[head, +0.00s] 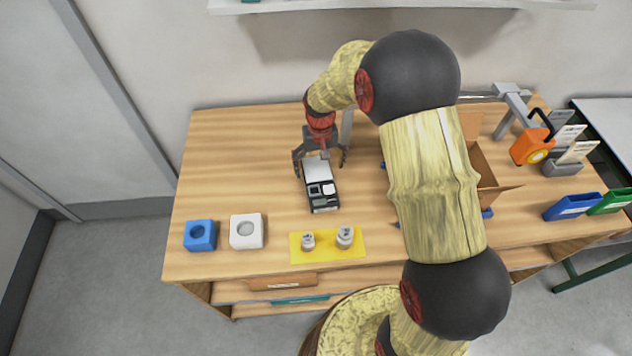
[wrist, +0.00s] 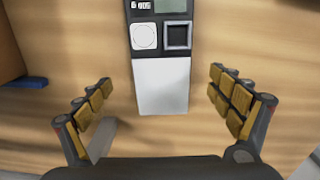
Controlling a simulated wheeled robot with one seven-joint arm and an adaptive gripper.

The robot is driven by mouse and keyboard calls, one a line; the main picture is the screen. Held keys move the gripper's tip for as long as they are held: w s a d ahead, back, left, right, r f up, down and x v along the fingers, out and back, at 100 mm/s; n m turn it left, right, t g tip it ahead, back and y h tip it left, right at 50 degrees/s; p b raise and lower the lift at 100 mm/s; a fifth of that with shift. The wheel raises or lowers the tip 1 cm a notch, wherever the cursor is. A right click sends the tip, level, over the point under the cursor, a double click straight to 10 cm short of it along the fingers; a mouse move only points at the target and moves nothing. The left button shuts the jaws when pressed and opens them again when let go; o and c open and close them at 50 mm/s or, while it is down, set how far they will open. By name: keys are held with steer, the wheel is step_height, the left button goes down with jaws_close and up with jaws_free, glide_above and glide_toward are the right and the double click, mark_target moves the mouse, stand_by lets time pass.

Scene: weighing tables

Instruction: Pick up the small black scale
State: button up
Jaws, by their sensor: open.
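The small black scale (head: 320,189) lies on the wooden table, with a pale plate at its far end and a display and buttons at its near end. In the wrist view the scale (wrist: 161,80) runs down from the top edge, its pale plate between the fingers. My gripper (head: 320,165) is open over the plate end of the scale. In the wrist view my gripper (wrist: 163,103) has one finger on each side of the plate, with a visible gap on both sides. Whether the fingertips are level with the scale is hard to tell.
A blue block (head: 200,236) and a white block (head: 246,231) stand at the front left. A yellow mat (head: 325,257) holds two metal weights. A cardboard box (head: 487,165) stands to the right, partly behind my arm. An orange device (head: 532,146) is farther right.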

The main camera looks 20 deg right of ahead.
mark_target(319, 177)
steer(key=f, duration=0.3)
steer(key=f+b, duration=0.1)
steer(key=shift+s+a+f, duration=0.15)
steer(key=shift+s+a, duration=0.05)
steer(key=shift+s, duration=0.15)
steer(key=shift+w+f, duration=0.1)
steer(key=shift+f, duration=0.3)
steer(key=shift+r, duration=0.1)
steer(key=c, duration=1.5)
steer(key=shift+c, duration=0.2)
